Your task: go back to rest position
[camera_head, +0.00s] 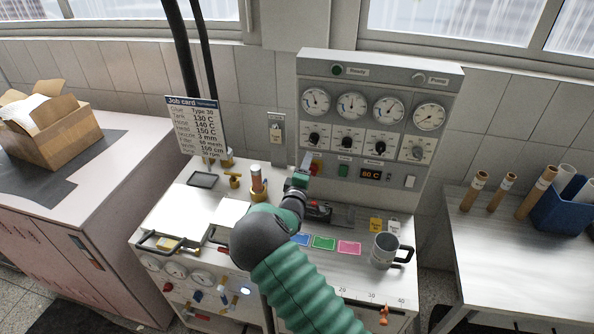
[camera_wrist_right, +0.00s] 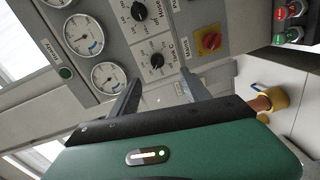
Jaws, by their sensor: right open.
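My right arm reaches up from the bottom middle of the head view, with its gripper (camera_head: 301,179) near the lower left corner of the control panel (camera_head: 455,82). In the right wrist view the two fingers of the right gripper (camera_wrist_right: 158,92) are spread apart with nothing between them. Beyond them is the panel face with gauges, black knobs and a red knob on a yellow plate (camera_wrist_right: 208,41). The arm hides part of the bench behind it. My left gripper is in neither view.
A copper-coloured cylinder (camera_head: 257,182) stands left of the gripper. A grey mug (camera_head: 383,250) and coloured cards (camera_head: 324,243) lie to the right. A job card (camera_head: 196,125) stands at the back left. An open cardboard box (camera_head: 45,135) and a side table (camera_head: 520,275) with rolls flank the bench.

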